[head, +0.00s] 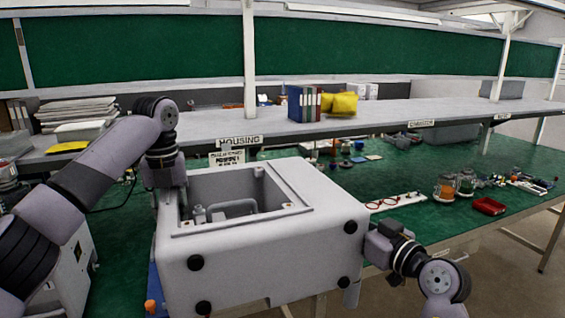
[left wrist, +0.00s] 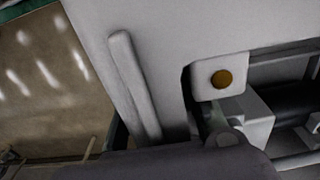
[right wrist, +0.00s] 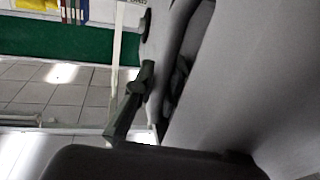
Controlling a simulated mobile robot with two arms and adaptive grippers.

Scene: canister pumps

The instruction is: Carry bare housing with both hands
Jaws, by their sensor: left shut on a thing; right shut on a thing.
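The bare housing (head: 262,255) is a large light grey box with rounded edges, an open top recess and black round feet on its near face. It fills the lower middle of the head view, in front of the green bench. My left gripper (head: 172,190) is shut on its left side; the fingertips are mostly hidden. In the left wrist view the housing wall (left wrist: 145,35) is close, beside a brass-coloured disc (left wrist: 222,78). My right gripper (head: 356,280) is shut on its right side. The right wrist view shows the housing wall (right wrist: 255,70) beside a dark finger (right wrist: 128,105).
The green bench (head: 400,170) has a HOUSING sign (head: 239,141) behind the housing. Jars (head: 445,187), a red tray (head: 488,206) and small parts stand at the right. A shelf (head: 360,118) crosses above. Open floor (head: 500,270) shows at lower right.

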